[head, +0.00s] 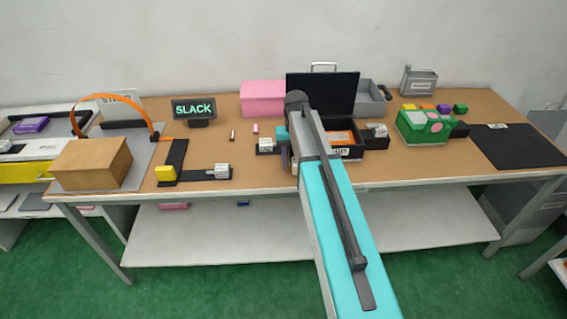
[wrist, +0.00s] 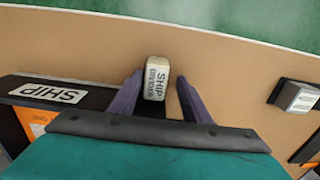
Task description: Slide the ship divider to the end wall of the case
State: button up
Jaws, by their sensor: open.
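The ship divider (wrist: 156,80), a pale block labelled "SHIP DIVIDER", stands between the two dark fingers of my gripper (wrist: 159,77) in the wrist view. The fingers are open, one on each side, with a gap visible at least on the right. A dark strip shows behind the block; its lower part is hidden by my gripper. The case (head: 322,92) has a raised black lid in the head view. Its "SHIP" label (head: 341,152) is on the front, and a dark wall with that label shows left in the wrist view (wrist: 48,93). My arm hides the divider in the head view.
A small labelled block (head: 265,146) on a black base stands left of my arm, and another (head: 376,131) right of the case. A pink box (head: 263,98) stands behind. The green machine (head: 424,125) is further right. The table's front edge is close.

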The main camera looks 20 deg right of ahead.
jog(key=shift+s+r, duration=0.1)
jog(key=shift+r, duration=0.6)
notch_tip(320, 180, up, 12)
jog(key=b, duration=0.2)
jog(key=shift+r, duration=0.25)
jog(key=shift+d, duration=0.1)
